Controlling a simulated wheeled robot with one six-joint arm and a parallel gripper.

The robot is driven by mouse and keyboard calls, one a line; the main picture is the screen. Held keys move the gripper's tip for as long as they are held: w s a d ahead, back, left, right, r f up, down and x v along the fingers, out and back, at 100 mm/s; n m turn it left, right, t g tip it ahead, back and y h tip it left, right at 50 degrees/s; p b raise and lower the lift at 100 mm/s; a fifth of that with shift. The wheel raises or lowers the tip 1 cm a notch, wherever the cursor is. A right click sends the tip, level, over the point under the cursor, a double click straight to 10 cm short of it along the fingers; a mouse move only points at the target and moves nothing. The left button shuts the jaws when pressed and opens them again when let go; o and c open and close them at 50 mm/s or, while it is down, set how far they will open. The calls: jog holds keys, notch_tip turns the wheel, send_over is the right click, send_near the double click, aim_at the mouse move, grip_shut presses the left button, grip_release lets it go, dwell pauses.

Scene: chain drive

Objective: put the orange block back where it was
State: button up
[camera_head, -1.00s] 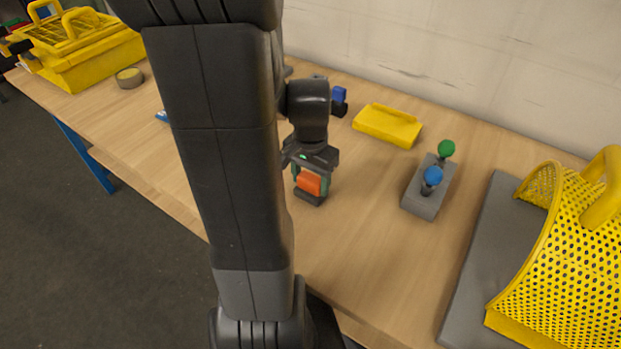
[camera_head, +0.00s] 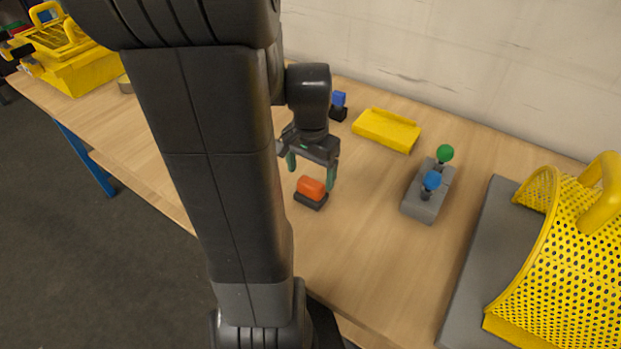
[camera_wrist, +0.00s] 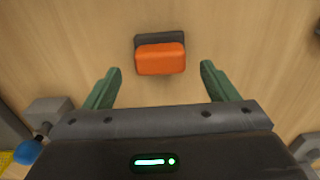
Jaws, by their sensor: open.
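The orange block (camera_head: 311,187) sits on a small dark base (camera_head: 310,201) on the wooden table, in the middle of the head view. In the wrist view the orange block (camera_wrist: 160,59) lies ahead of the fingertips, with the dark base (camera_wrist: 150,40) showing behind its edge. My gripper (camera_head: 311,172) is open and empty, above and a little behind the block. In the wrist view its two green fingers (camera_wrist: 160,82) are spread wide and apart from the block.
A grey box with green and blue knobs (camera_head: 428,203) stands to the right. A yellow block (camera_head: 387,130) and a blue-topped dark piece (camera_head: 338,107) lie behind. A yellow perforated guard (camera_head: 570,250) on a grey plate (camera_head: 480,265) fills the far right. Table around the block is clear.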

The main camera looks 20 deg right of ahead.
aim_at(311, 183)
notch_tip(311, 183, up, 8)
jog(key=p, duration=0.1)
